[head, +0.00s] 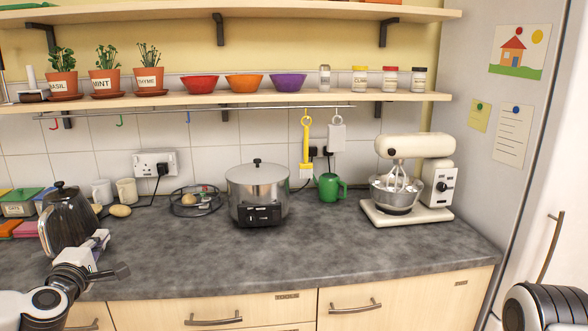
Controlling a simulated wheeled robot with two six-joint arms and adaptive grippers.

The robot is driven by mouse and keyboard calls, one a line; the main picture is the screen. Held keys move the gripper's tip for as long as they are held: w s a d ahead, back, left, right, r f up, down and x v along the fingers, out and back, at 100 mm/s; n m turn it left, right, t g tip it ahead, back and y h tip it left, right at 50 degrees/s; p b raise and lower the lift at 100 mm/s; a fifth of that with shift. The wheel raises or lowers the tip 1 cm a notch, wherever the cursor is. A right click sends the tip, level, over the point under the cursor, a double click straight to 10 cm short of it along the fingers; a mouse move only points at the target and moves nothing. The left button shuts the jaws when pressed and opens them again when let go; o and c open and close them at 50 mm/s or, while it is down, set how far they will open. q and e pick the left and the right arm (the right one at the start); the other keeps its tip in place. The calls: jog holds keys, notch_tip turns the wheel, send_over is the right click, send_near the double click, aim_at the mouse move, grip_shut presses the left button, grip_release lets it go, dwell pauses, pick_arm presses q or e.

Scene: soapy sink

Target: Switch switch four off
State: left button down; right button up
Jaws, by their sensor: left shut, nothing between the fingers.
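A white double wall socket (155,163) with small switches is on the tiled wall at the left, with a black plug in its right side. More white socket plates (306,170) with black plugs show partly at the middle of the wall, behind hanging utensils. I cannot read a number on any switch, nor tell which is switch four or how it is set. My left gripper (122,271) is shut and empty above the worktop's front left, in front of the dark kettle and well short of the wall. My right gripper is out of view.
A dark kettle (69,222), a wire basket (196,202), a steel slow cooker (257,190), a green mug (329,187) and a cream stand mixer (414,150) stand on the worktop (330,250). Its front middle is clear. Shelves overhang the wall.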

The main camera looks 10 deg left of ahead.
pick_arm(q)
notch_tip(320, 180, down, 9)
jog(key=w+d+m+g+h, duration=0.2)
jog(key=m, duration=0.1)
jog(key=s+d+f+m+g+h, duration=0.2)
jog(key=s+d+f+m+g, duration=0.15)
jog(key=d+f, duration=0.5)
jog(key=s+d+f+m+g+h, duration=0.1)
jog(key=s+d+f+m+g, duration=0.35)
jog(key=f, duration=0.75)
jog(key=s+d+f+m+g, duration=0.2)
jog(key=s+d+f+m, duration=0.1)
jog(key=s, duration=0.5)
jog(key=s+d+f+m+g, duration=0.3)
jog(key=s+d+f, duration=0.1)
jog(key=s, duration=0.3)
jog(key=s+d+f+m+g, duration=0.2)
jog(key=s+d+f+m, duration=0.1)
jog(key=s, duration=0.5)
notch_tip(320, 180, down, 3)
jog(key=shift+s+d+r+m+g, duration=0.1)
jog(key=shift+s+d+m+g, duration=0.2)
jog(key=shift+d+m, duration=0.15)
